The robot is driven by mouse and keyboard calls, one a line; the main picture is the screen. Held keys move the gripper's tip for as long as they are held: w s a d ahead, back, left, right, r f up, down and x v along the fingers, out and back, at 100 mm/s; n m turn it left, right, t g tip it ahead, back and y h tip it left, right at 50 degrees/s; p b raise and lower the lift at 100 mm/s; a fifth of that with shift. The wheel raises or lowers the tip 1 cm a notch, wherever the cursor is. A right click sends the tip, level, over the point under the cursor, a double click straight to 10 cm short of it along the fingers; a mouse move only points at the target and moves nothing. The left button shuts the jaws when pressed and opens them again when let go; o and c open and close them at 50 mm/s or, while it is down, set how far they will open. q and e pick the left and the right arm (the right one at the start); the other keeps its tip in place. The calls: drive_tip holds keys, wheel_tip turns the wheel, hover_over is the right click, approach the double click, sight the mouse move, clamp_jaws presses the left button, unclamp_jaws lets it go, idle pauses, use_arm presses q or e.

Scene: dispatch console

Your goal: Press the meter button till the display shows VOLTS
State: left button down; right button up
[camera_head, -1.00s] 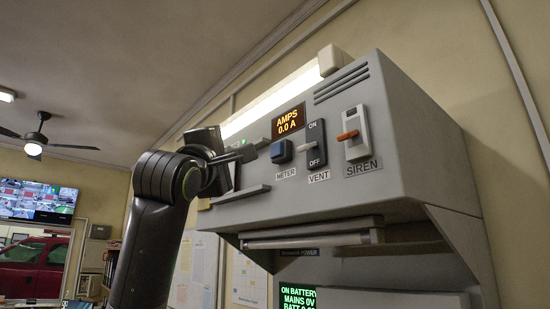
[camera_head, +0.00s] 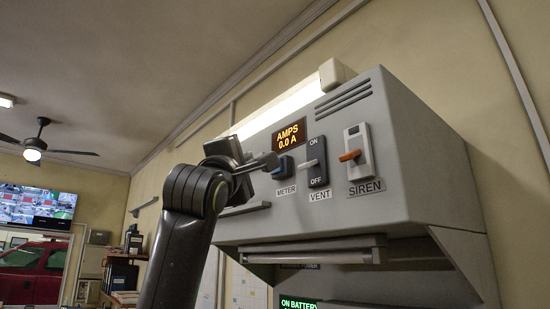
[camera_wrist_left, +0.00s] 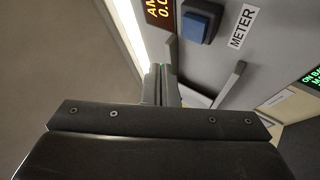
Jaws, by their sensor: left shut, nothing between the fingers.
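The console's amber display (camera_head: 289,135) reads AMPS 0.0 A. The blue square meter button (camera_head: 286,170) sits below it, above the METER label (camera_head: 286,190). My left gripper (camera_head: 272,161) is shut and empty; its tip overlaps the button's left edge in the head view. In the left wrist view, the blue button (camera_wrist_left: 200,22) is at the top, and the shut fingers (camera_wrist_left: 162,85) point toward the panel to its lower left, with a visible gap. Only part of the display (camera_wrist_left: 160,12) shows there. My right gripper is not in view.
Right of the button are the VENT switch (camera_head: 313,162) and the SIREN switch (camera_head: 356,150) with its orange lever. A bar handle (camera_head: 308,258) runs along the console's lower front. A ledge (camera_head: 245,209) juts out below the gripper.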

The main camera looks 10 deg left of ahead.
use_arm(q)
drive_tip(key=shift+w+d, duration=1.25)
drive_tip(key=shift+w, duration=0.3)
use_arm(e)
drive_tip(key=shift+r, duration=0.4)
use_arm(q)
drive_tip(key=shift+w+d, duration=0.1)
drive_tip(key=shift+w, duration=0.05)
idle(0.5)
drive_tip(key=shift+w+d, duration=0.15)
drive_tip(key=shift+w, duration=0.05)
drive_tip(key=shift+w+d, duration=0.25)
drive_tip(key=shift+w, duration=0.05)
idle(0.8)
drive_tip(key=shift+s+a, duration=0.1)
drive_tip(key=shift+a, duration=0.05)
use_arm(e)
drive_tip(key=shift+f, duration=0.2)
use_arm(q)
drive_tip(key=shift+s+a+b, duration=0.25)
drive_tip(key=shift+s+b, duration=0.2)
drive_tip(key=shift+b, duration=0.15)
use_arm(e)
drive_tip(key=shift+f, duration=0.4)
